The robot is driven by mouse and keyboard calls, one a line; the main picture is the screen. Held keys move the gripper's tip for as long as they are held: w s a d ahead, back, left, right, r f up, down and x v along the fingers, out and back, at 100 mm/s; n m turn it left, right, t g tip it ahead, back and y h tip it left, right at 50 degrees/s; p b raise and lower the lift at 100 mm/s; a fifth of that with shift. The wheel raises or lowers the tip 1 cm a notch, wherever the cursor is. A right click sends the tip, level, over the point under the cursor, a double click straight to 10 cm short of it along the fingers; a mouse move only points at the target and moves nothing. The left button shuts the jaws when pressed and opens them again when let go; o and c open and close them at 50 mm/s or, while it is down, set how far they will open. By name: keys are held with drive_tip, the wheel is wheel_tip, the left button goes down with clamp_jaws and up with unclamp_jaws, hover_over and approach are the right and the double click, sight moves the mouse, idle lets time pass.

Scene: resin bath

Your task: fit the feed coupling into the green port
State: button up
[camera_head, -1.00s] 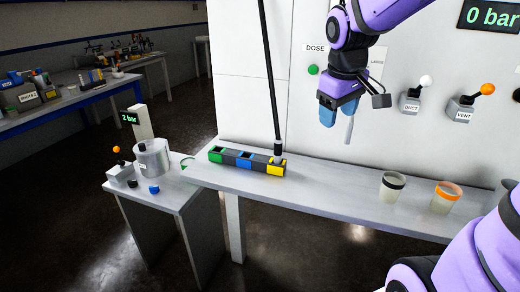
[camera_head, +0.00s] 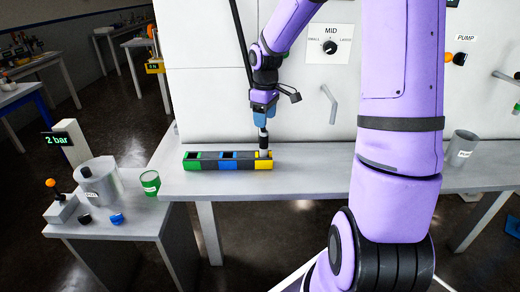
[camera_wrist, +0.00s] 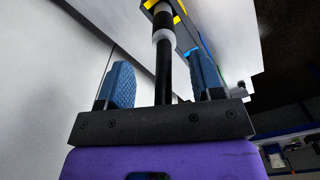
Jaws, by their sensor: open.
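The port block lies on the bench, with the green port (camera_head: 193,160) at its left end, a blue port (camera_head: 229,160) in the middle and the yellow port (camera_head: 263,163) at its right end. The feed coupling (camera_head: 263,141), a dark piece with a pale collar at the end of a black hose, stands upright in the yellow port. My gripper (camera_head: 263,108) is over it, pointing down. In the wrist view the dark stem of the coupling (camera_wrist: 163,78) passes between my two blue fingers, with gaps on both sides. The green port's opening looks empty.
The black hose (camera_head: 240,40) runs up past my wrist. The wall panel is close behind.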

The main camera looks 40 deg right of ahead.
sight(264, 132)
drive_tip(key=f, duration=0.8)
drive_tip(key=shift+a+f, duration=0.1)
drive_tip(key=shift+a, duration=0.15)
drive_tip(key=c, duration=1.1)
drive_tip(key=shift+o, duration=0.2)
